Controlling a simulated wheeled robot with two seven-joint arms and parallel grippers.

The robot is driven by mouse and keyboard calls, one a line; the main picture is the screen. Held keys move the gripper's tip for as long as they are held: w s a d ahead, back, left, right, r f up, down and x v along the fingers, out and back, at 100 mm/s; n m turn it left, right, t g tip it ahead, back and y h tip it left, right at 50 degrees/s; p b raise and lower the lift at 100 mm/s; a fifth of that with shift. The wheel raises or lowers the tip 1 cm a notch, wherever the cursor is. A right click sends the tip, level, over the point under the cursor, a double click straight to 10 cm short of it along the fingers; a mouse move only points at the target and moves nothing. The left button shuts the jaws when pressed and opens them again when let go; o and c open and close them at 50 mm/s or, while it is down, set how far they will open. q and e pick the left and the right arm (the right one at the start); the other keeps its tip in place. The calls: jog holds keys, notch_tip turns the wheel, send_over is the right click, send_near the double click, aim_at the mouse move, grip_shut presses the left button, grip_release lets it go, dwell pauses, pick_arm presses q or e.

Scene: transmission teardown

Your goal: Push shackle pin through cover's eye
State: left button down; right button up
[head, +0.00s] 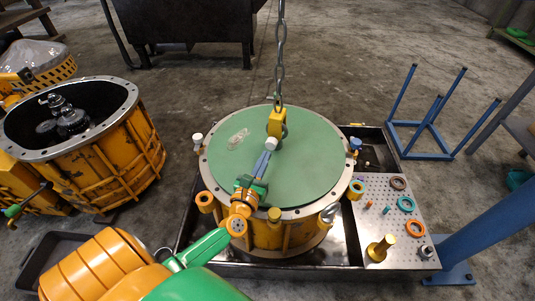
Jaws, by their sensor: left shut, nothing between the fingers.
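The cover (310,160) is a round green disc with a pale bolted rim on the orange housing (265,235). A yellow shackle (276,120) hangs from the chain (280,60) at the cover's middle. The pale end of the shackle pin (271,143) shows at the shackle's near side. My left gripper (266,153) reaches in from the lower left, shut and empty. Its tips are at or very near the pin's end; contact is unclear. The cover's eye is mostly hidden by the shackle and pin. My right gripper is not in view.
The housing stands in a dark metal tray (345,255). A perforated plate (390,213) at right holds several rings and a brass part (380,248). An open orange housing (120,155) stands at left, and a blue frame (425,125) stands at right. The chain hangs overhead.

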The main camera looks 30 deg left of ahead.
aim_at(271, 146)
pick_arm(q)
jog(key=shift+w+a, duration=0.2)
jog(key=shift+w, duration=0.45)
jog(key=shift+w+a, duration=0.1)
jog(key=shift+w, duration=0.4)
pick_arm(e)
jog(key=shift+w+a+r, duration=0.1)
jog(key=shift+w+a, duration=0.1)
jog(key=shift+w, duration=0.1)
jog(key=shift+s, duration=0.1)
pick_arm(q)
jog(key=shift+w, duration=0.1)
jog(key=shift+b+x, duration=0.8)
jog(key=shift+x, duration=0.15)
jog(key=shift+w, duration=0.1)
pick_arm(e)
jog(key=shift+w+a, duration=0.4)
